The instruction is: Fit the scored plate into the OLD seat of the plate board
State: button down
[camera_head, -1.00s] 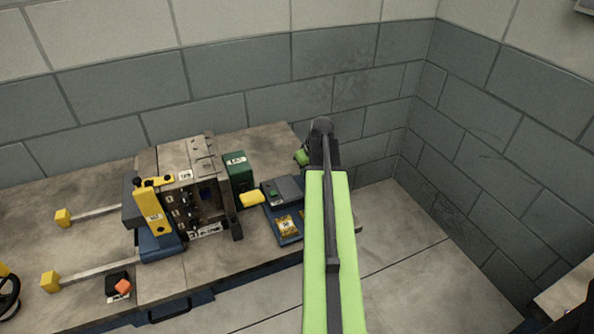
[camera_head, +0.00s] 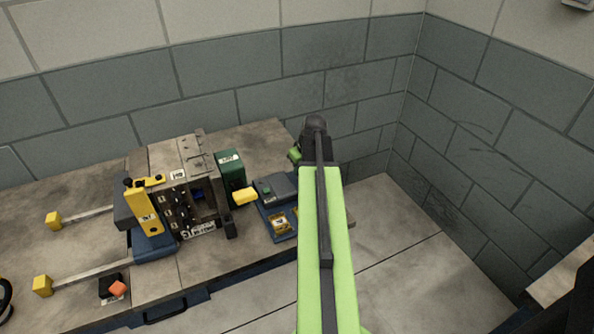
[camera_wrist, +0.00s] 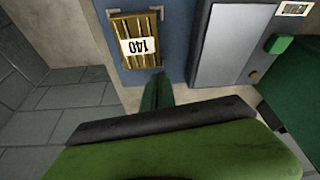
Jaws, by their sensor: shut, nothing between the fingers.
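The plate also shows in the head view (camera_head: 281,223), on the blue board left of my arm. My gripper (camera_wrist: 157,88) is shut and empty, its tip just below the plate in the wrist picture and apart from it. In the head view my arm hides most of the gripper. No label reading OLD is legible, and part of the board is hidden.
A grey block (camera_head: 280,186) with a green button sits beside the plate. Left of it stand a green labelled box (camera_head: 230,168), a yellow handle (camera_head: 245,196) and a metal mould block (camera_head: 178,160). The bench ends near my arm; bare floor (camera_head: 400,250) lies to the right.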

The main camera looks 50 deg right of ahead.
jog(key=w, duration=0.2)
jog(key=w+d, duration=0.1)
jog(key=shift+w, duration=0.4)
jog(key=p+v, duration=0.9)
jog(key=v, duration=0.1)
jog(key=shift+s+a, duration=0.15)
jog(key=shift+s, duration=0.1)
